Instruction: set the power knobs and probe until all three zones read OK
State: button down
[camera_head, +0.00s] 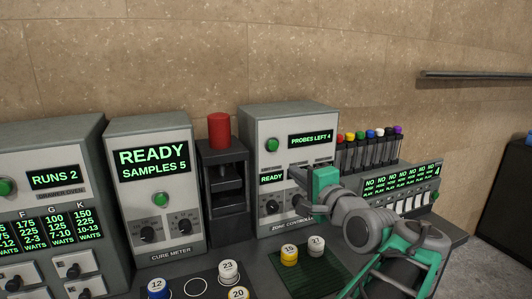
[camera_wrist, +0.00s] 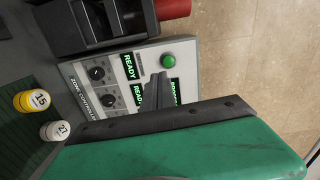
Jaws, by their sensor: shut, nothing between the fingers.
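The zone controller (camera_head: 262,140) is a grey box with a green button (camera_head: 272,144) and a display (camera_head: 311,138) reading PROBES LEFT 4. A zone display (camera_head: 272,178) reads READY. A knob (camera_head: 272,207) shows below it. In the wrist view, two zone displays (camera_wrist: 129,67) read READY, with two black knobs (camera_wrist: 96,73) beside them and the green button (camera_wrist: 167,60). My gripper (camera_head: 296,173) is in front of the controller's right half, shut and empty. Its fingers (camera_wrist: 158,88) hide the third zone. I cannot tell whether they touch the panel.
The cure meter (camera_head: 150,135) reads READY, SAMPLES 5. A black press with a red top (camera_head: 219,130) stands between it and the controller. Numbered pucks (camera_head: 289,255) lie on the counter in front. Coloured-cap vials (camera_head: 360,150) stand at right, behind a slanted panel.

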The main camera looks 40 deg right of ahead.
jog(key=shift+s+d+r+m+t, duration=0.3)
jog(key=shift+s+d+r+m, duration=0.2)
jog(key=shift+r, duration=0.2)
jog(key=p, duration=0.3)
send_near(274, 146)
jog(key=x, duration=0.7)
jog(key=shift+s, duration=0.1)
